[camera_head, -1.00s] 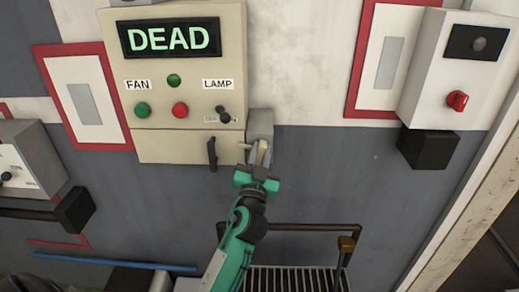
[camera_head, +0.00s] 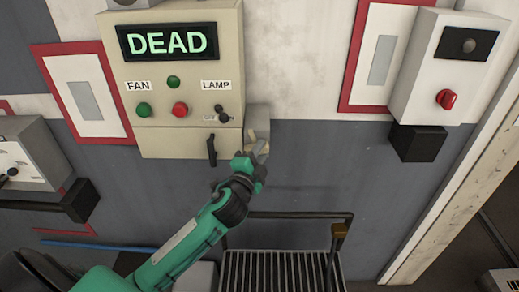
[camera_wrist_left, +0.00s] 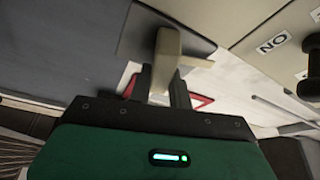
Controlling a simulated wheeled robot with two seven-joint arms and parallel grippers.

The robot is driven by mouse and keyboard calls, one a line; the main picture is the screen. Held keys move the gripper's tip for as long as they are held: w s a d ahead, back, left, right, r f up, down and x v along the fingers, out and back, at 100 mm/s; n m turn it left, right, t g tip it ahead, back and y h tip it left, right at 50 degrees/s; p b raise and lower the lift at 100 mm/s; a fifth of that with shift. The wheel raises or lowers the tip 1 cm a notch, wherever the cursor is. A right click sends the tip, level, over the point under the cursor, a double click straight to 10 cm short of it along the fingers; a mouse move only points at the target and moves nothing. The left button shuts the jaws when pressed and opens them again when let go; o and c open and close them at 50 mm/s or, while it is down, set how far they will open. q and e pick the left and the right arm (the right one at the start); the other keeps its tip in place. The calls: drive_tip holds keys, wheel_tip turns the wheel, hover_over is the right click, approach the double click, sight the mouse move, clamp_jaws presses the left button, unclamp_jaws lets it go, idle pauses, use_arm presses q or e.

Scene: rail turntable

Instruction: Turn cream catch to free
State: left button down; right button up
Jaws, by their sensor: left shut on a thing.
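The cream catch (camera_wrist_left: 167,58) shows in the left wrist view as a short lever with a side arm, standing out from a grey plate. My left gripper (camera_wrist_left: 160,88) is shut on it, one dark finger on each side. In the head view my left gripper (camera_head: 259,154) is at the lower right side of the cream control box (camera_head: 188,96), just below a grey block (camera_head: 259,118) on that side. There the gripper mostly hides the catch. My right gripper is in neither view.
The box carries a lit DEAD display (camera_head: 167,41), a black handle (camera_head: 211,150) and a lamp switch (camera_head: 222,115) close left of my gripper. A railed rack (camera_head: 285,270) stands below.

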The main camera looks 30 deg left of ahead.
use_arm(q)
drive_tip(key=shift+f+m+g, duration=0.1)
drive_tip(key=shift+m+g, duration=0.5)
drive_tip(key=shift+m, duration=1)
drive_tip(key=c, duration=1.3)
unclamp_jaws()
drive_tip(key=shift+f, duration=0.1)
drive_tip(key=shift+s+d+b, duration=0.2)
drive_tip(key=shift+s+b, duration=0.65)
drive_tip(key=shift+s, duration=2.6)
drive_tip(key=shift+s+d+b, duration=0.2)
drive_tip(key=shift+s+b, duration=0.6)
drive_tip(key=shift+s, duration=2.65)
